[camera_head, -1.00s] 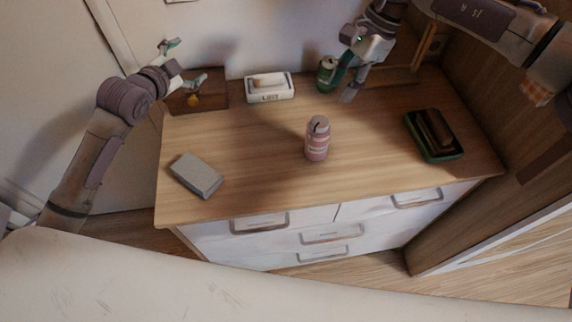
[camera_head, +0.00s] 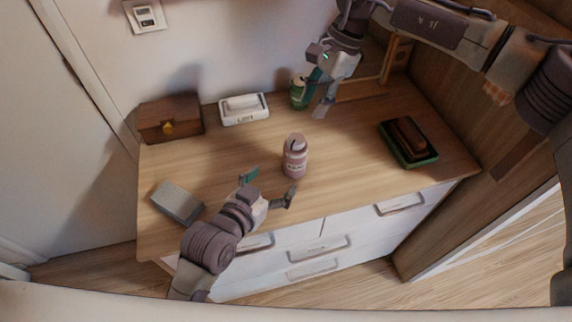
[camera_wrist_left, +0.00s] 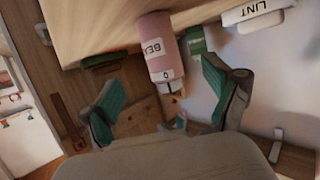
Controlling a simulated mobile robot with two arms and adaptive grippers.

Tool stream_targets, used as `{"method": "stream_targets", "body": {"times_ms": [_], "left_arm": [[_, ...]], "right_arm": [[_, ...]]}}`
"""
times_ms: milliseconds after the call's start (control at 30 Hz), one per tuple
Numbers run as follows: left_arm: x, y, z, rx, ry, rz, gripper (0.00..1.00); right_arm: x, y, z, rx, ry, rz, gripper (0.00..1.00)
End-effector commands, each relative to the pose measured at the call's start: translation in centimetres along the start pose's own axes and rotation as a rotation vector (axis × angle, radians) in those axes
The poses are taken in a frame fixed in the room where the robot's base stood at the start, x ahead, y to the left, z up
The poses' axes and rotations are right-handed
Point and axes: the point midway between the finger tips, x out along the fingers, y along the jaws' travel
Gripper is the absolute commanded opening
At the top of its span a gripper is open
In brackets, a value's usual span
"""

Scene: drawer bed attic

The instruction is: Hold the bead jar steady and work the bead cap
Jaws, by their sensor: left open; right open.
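The bead jar (camera_head: 295,164), a pink bottle with a pale label, stands upright on the dresser top. Its cap (camera_head: 296,143) looks pink-grey with a dark mark and sits on the jar's top. My left gripper (camera_head: 269,186) is open and empty, just in front and to the left of the jar, apart from it. In the left wrist view the jar (camera_wrist_left: 155,40) appears upside down, beyond and between the open fingers, with part of its label readable. My right gripper (camera_head: 318,94) is open behind the jar, beside a green can, holding nothing.
The green can (camera_head: 298,94) stands at the back. A white LINT box (camera_head: 244,112) and a wooden box (camera_head: 170,122) are at back left. A grey block (camera_head: 177,202) lies front left. A green tray (camera_head: 423,161) with a dark brown object is at right.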

Motion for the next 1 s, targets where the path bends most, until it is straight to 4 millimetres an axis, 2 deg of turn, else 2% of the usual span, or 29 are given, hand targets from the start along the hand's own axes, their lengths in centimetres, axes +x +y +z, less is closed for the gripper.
{"method": "stream_targets", "body": {"times_ms": [300,500,700,1000], "left_arm": [[6.4,0.0,-0.1,0.000,0.001,0.001,0.89],[9.7,0.0,-0.1,0.000,0.001,0.001,0.89],[11.2,0.0,0.0,0.001,0.000,0.001,0.89],[11.5,0.0,0.0,0.001,0.000,0.001,0.89]], "right_arm": [[0.0,0.0,0.0,0.000,0.000,0.000,0.42],[0.0,0.0,0.0,0.000,0.000,0.000,0.42],[0.0,0.0,0.0,0.000,0.000,0.000,0.42],[0.0,0.0,0.0,0.000,0.000,0.000,0.42]]}}
